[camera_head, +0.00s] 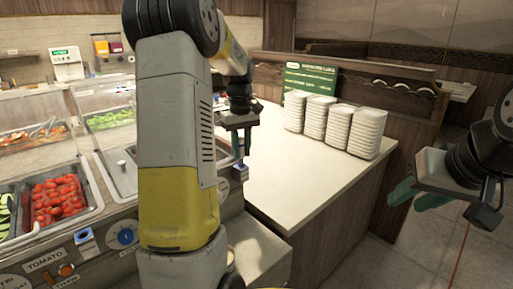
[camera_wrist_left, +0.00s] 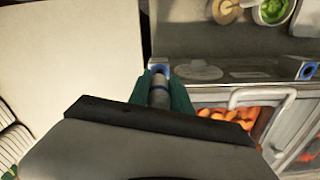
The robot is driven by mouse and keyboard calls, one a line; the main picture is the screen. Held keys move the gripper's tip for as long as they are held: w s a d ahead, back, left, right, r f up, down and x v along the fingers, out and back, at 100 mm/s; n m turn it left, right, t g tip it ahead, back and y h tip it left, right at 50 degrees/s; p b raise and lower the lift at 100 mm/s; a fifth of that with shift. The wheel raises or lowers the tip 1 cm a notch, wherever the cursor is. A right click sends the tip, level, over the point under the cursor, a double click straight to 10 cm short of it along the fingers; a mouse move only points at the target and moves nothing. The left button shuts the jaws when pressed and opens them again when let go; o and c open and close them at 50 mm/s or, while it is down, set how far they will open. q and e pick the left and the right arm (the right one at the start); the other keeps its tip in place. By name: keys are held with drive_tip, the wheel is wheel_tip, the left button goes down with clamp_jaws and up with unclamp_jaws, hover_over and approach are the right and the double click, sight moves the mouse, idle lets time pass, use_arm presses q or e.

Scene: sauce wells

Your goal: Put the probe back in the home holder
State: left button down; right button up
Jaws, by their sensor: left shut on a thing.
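My left gripper (camera_head: 240,150) is low beside the counter's near-left edge, partly hidden by my own arm in the head view. In the left wrist view its green fingers (camera_wrist_left: 160,98) are shut on the probe (camera_wrist_left: 158,96), a grey rod with a blue band. The probe's far end is at a blue holder (camera_wrist_left: 158,69) on the counter front; I cannot tell whether it is inside. Another blue holder (camera_wrist_left: 307,70) is further right, and one also shows in the head view (camera_head: 84,236). My right gripper (camera_head: 418,196) is open and empty at the right, away from the counter.
A pale counter (camera_head: 290,180) carries stacks of white plates (camera_head: 355,130) and a green sign (camera_head: 308,78). Food wells with tomatoes (camera_head: 57,198) lie left, above a panel with a blue knob (camera_head: 123,237). Floor is clear at right.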

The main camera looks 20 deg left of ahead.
sight(242, 138)
use_arm(q)
drive_tip(key=shift+f, duration=1.3)
idle(0.5)
drive_tip(key=c, duration=1.1)
unclamp_jaws()
drive_tip(key=shift+r, duration=0.1)
wheel_tip(242, 138, up, 8)
drive_tip(key=shift+d+f, duration=0.1)
drive_tip(key=shift+f, duration=0.05)
drive_tip(key=s+d+r+m+t+h, duration=0.1)
drive_tip(key=s+d+r+m+t, duration=0.2)
drive_tip(key=s, duration=0.4)
drive_tip(key=s+d+r+m, duration=0.2)
drive_tip(key=s+d+r, duration=0.1)
drive_tip(key=s+d, duration=0.25)
drive_tip(key=s+d+f+m+t, duration=0.1)
drive_tip(key=s, duration=0.3)
drive_tip(key=s+d+f+m+t, duration=0.1)
drive_tip(key=s+d+m, duration=0.1)
drive_tip(key=s, duration=0.2)
drive_tip(key=s+d+f+m+t+h, duration=0.1)
drive_tip(key=s, duration=0.2)
drive_tip(key=shift+s+d+m, duration=0.25)
drive_tip(key=shift+s+m, duration=0.05)
drive_tip(key=shift+s, duration=0.1)
